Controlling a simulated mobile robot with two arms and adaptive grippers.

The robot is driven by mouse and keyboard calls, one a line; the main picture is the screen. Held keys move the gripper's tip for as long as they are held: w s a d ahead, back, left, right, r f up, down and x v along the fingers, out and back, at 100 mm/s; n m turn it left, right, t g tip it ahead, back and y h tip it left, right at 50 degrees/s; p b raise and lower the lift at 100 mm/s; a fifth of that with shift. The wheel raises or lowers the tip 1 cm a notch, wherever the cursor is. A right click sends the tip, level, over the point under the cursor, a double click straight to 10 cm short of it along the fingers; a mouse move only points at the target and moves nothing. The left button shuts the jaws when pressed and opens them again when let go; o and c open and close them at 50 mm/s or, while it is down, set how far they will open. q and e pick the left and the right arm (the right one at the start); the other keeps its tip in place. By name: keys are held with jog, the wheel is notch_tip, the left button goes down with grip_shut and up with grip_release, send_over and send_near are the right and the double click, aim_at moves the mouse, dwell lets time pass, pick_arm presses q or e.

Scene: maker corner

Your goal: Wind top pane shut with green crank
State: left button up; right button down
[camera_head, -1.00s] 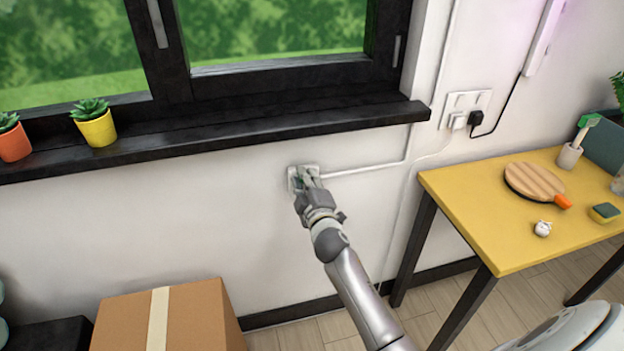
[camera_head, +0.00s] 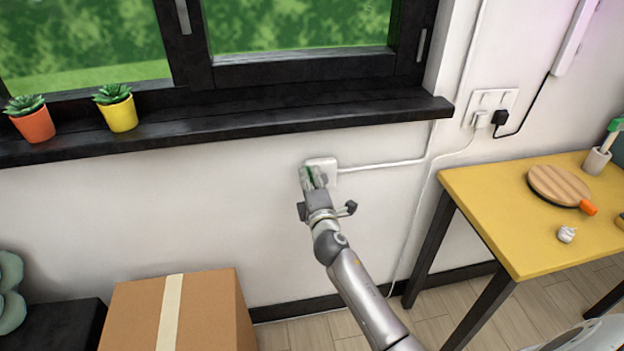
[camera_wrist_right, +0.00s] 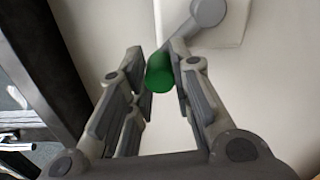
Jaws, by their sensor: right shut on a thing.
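The crank's green knob (camera_head: 311,174) is small in the head view, at the left of a white wall box (camera_head: 325,166) under the window sill. The right wrist view shows the green knob (camera_wrist_right: 160,74) between my finger pads and a grey crank arm (camera_wrist_right: 190,28) rising to a round hub (camera_wrist_right: 207,11) on the white plate. My right gripper (camera_head: 313,181) is shut on the knob. The lower window panes (camera_head: 300,28) show at the top; the top pane is out of frame. My left gripper is not in view.
A black sill (camera_head: 230,128) juts out above, with an orange pot (camera_head: 35,125) and a yellow pot (camera_head: 122,115). A cardboard box (camera_head: 215,310) stands below left. A yellow table (camera_head: 510,215) stands right. The wall around the crank is mostly bare.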

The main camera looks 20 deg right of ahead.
jog(key=shift+a, duration=0.1)
jog(key=c, duration=1.3)
grip_release()
jog(key=shift+o, duration=0.2)
jog(key=shift+s, duration=0.1)
jog(key=v, duration=1.1)
jog(key=shift+s, duration=0.4)
jog(key=shift+f, duration=0.1)
